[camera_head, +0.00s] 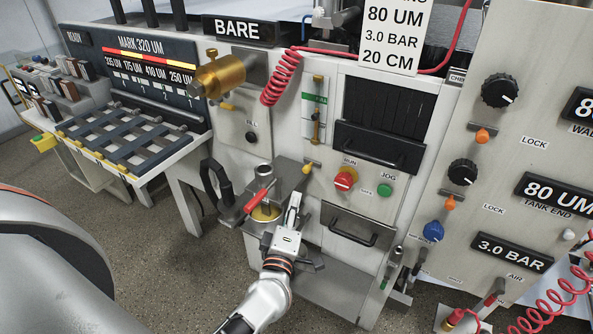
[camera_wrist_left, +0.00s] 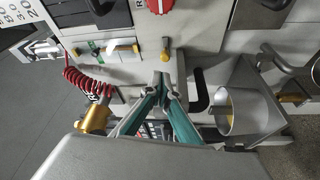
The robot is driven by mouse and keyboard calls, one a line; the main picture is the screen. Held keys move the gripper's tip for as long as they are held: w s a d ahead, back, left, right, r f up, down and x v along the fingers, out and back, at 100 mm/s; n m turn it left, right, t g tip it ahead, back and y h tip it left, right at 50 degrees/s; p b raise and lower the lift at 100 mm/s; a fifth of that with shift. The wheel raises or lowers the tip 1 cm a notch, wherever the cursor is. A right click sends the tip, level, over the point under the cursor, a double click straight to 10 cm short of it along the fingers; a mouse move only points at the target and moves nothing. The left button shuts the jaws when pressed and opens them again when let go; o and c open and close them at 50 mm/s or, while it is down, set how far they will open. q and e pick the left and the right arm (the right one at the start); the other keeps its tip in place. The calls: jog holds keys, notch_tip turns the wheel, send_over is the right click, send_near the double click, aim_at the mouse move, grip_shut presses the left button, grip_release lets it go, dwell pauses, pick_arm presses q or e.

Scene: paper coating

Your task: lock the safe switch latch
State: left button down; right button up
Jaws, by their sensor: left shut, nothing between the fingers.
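The red safe switch knob (camera_head: 345,180) sits on the grey panel, with a RUN label above it and a SAFE label at its lower right. A small yellow latch lever (camera_head: 308,168) is on the panel left of the knob. In the left wrist view, the red knob (camera_wrist_left: 160,4) is cut by the top edge and the yellow latch (camera_wrist_left: 165,49) lies below it. My left gripper (camera_head: 295,199) is shut and empty, below the latch in the head view. Its teal fingers meet (camera_wrist_left: 166,80) just short of the latch, with a small gap visible. My right gripper is out of view.
A metal cup (camera_head: 265,210) with a red-handled lever (camera_head: 259,196) stands left of my gripper. A green JOG button (camera_head: 385,190) is right of the knob. A drawer handle (camera_head: 350,231) sits below. A coiled red hose (camera_head: 282,77) hangs above.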

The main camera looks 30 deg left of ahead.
aim_at(297, 180)
pick_arm(q)
jog(key=shift+w+a+n+g+y, duration=0.25)
jog(key=shift+a+n+y, duration=0.1)
jog(key=shift+n, duration=0.25)
jog(key=shift+w+a+n+g+y, duration=0.15)
jog(key=shift+a+n+g+y, duration=0.15)
jog(key=shift+n, duration=0.3)
jog(key=x, duration=1)
jog(key=shift+d, duration=0.1)
jog(key=shift+s+d+p, duration=0.15)
jog(key=shift+d+p, duration=0.2)
jog(key=shift+d, duration=2)
